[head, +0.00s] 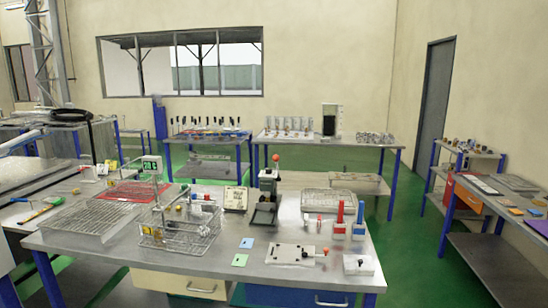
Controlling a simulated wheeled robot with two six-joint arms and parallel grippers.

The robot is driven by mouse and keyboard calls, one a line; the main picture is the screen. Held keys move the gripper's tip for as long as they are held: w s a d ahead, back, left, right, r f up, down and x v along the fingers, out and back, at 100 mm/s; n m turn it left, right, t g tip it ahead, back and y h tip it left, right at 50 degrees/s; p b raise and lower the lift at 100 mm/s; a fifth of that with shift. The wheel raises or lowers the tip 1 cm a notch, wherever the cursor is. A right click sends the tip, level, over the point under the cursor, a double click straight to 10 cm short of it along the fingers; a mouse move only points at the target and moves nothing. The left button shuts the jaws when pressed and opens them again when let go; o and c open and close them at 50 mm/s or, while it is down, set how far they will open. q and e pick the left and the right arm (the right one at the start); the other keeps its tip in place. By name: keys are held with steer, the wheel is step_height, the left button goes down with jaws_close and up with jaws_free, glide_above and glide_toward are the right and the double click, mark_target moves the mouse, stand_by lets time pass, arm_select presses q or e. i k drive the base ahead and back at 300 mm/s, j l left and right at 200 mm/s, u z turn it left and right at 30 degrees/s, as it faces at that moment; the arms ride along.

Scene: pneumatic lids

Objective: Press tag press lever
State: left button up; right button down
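I cannot tell for certain which is the tag press. Neither of my grippers is in view.
A wire basket (180,234) with bottles stands left on the bench. The bench's front left is bare.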

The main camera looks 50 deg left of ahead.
mark_target(276, 158)
steer(key=u, duration=2.1)
steer(key=i+l+u, duration=0.25)
steer(key=l, duration=0.2)
steer(key=l+u, duration=0.2)
steer(key=l, duration=0.25)
steer(key=i+l+u, duration=0.25)
steer(key=l, duration=0.3)
steer(key=l+u, duration=0.2)
steer(key=l, duration=0.25)
